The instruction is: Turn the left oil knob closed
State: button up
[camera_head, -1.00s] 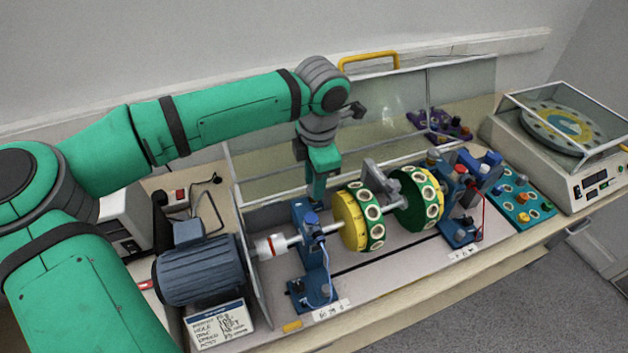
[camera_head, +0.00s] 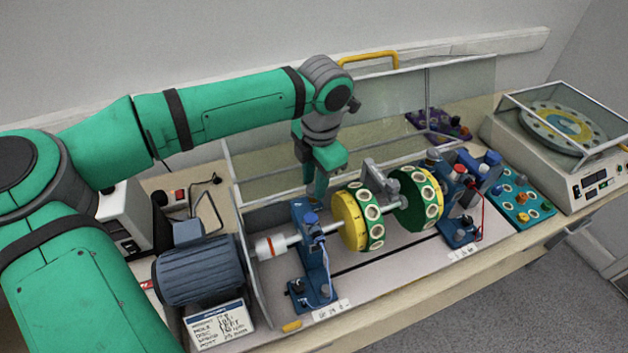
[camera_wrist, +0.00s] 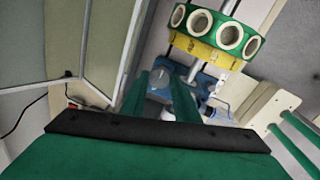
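The left bearing stand (camera_head: 316,262) is blue and stands between the motor and the yellow-green discs, with a blue cap on top. My gripper (camera_head: 316,192) points down just behind this stand. In the wrist view a grey round knob (camera_wrist: 159,82) on the blue stand shows between the two green fingers of my gripper (camera_wrist: 158,92). The fingers are apart, with a gap showing around the knob. I cannot tell whether they touch it. The fingertips are partly hidden behind the stand in the head view.
The shaft carries two discs, the nearer one (camera_head: 355,218) right of my gripper. A blue-grey motor (camera_head: 198,268) stands left. A clear guard panel (camera_head: 385,115) stands behind. The right bearing stand (camera_head: 459,220) and a teal tray (camera_head: 526,206) are farther right.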

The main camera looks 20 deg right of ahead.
jog(key=o, duration=0.4)
jog(key=shift+r, duration=0.1)
jog(key=r, duration=0.7)
jog(key=s+r, duration=0.1)
jog(key=r, duration=0.2)
jog(key=shift+d+r, duration=0.2)
jog(key=shift+r, duration=0.1)
